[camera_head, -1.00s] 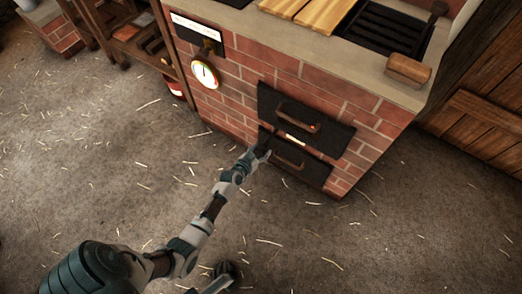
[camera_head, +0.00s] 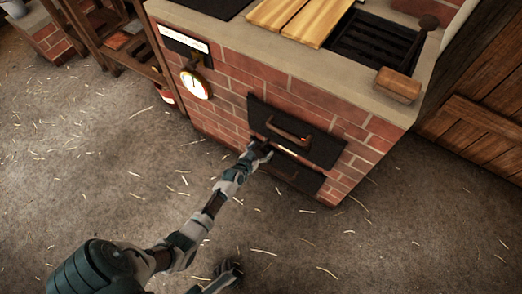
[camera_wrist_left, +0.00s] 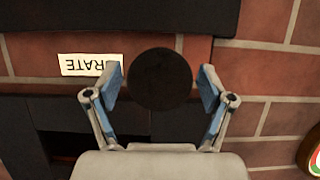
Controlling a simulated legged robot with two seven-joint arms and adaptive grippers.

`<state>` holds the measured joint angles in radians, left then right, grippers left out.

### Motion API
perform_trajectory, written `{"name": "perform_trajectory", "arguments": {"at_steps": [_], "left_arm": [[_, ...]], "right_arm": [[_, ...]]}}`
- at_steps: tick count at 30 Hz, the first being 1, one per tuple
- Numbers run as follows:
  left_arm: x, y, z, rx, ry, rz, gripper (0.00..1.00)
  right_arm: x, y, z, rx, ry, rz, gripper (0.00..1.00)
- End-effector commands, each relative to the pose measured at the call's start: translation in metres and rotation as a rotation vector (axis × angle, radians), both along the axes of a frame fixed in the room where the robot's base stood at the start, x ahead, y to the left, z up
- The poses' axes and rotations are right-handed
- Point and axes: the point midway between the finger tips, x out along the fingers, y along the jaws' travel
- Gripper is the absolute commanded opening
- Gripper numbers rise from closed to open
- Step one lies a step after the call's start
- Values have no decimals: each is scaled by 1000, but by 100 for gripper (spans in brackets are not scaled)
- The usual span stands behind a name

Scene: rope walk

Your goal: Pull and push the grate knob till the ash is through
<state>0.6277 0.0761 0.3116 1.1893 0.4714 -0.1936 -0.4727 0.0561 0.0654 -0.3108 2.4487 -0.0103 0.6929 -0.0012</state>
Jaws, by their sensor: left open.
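The round dark grate knob (camera_wrist_left: 160,79) faces the left wrist camera. Beside it is a white label (camera_wrist_left: 90,65), upside down and partly covered by a finger. My left gripper (camera_wrist_left: 163,88) is open, with a finger on each side of the knob and a gap showing on both sides. In the head view my left gripper (camera_head: 262,149) is at the brick stove front, between the upper door (camera_head: 296,130) and the lower door (camera_head: 290,177). There it hides the knob. No ash can be made out.
The brick stove (camera_head: 225,85) has a round gauge (camera_head: 195,84) left of the doors. A black grill (camera_head: 375,42), wooden boards (camera_head: 293,15) and a wooden block (camera_head: 397,85) are on top. A wooden shelf (camera_head: 110,40) stands left. The straw-strewn floor in front is open.

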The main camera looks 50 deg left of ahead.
Motion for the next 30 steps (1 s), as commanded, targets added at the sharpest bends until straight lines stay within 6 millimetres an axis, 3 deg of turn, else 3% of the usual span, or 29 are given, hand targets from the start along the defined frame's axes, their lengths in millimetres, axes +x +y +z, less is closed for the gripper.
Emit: {"name": "perform_trajectory", "arguments": {"at_steps": [11, 24, 30], "left_arm": [[-11, -4, 3, -2, -1, 0, 82], [-88, -19, 33, -3, 3, 0, 82], [-106, -23, 41, -4, 2, 0, 82]], "right_arm": [[-4, -1, 3, 4, -7, -1, 40], [-3, 0, 2, 2, -4, -1, 40], [-3, 0, 2, 2, -4, -1, 40]]}}
